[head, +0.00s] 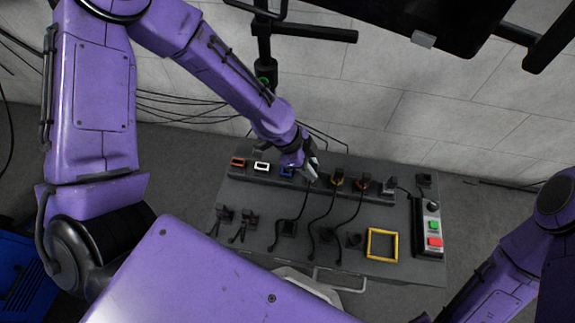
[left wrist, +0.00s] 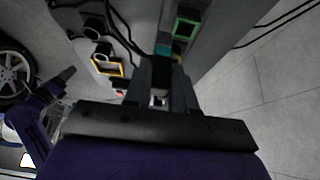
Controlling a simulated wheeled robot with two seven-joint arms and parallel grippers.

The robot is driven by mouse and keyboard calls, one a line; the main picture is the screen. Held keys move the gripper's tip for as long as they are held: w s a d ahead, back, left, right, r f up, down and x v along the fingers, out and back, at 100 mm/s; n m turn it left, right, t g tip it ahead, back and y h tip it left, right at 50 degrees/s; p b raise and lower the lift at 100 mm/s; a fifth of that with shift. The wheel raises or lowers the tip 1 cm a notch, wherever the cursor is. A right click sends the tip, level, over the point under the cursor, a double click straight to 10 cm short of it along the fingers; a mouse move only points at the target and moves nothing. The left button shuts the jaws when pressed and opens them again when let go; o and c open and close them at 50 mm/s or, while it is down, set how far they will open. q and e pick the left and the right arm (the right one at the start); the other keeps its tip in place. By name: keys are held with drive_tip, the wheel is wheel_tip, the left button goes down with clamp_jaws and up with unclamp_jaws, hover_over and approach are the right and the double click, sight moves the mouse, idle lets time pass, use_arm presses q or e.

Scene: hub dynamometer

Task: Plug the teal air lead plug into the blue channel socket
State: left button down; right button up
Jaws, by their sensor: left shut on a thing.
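My left gripper (head: 311,174) is over the rear socket strip of the bench, just right of the blue-framed socket (head: 287,171). In the left wrist view its fingers (left wrist: 162,80) are shut on a teal plug (left wrist: 163,50). A green-framed socket (left wrist: 185,28) lies just beyond and right of the plug there. In the head view the plug is hidden by the gripper. The plug is apart from the blue socket. A purple arm with a dark end, likely my right gripper (left wrist: 62,78), shows at the left of the wrist view; its fingers cannot be made out.
Orange (head: 238,162) and white (head: 262,166) sockets stand left of the blue one. Several black cables cross the bench top. A yellow frame (head: 369,246) and a box with green and red buttons (head: 434,242) are at the right. A dark monitor hangs above.

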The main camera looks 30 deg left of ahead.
use_arm(q)
drive_tip(key=s, duration=0.1)
drive_tip(key=s+d, duration=0.1)
drive_tip(key=s, duration=0.3)
drive_tip(key=shift+d+p, duration=0.25)
drive_tip(key=shift+p, duration=0.05)
drive_tip(key=shift+a, duration=0.1)
drive_tip(key=s+a+p, duration=0.2)
drive_tip(key=a+p, duration=0.1)
drive_tip(key=a, duration=0.4)
idle(0.7)
drive_tip(key=w+a, duration=0.2)
drive_tip(key=w, duration=0.5)
drive_tip(key=shift+w, duration=0.3)
idle(0.5)
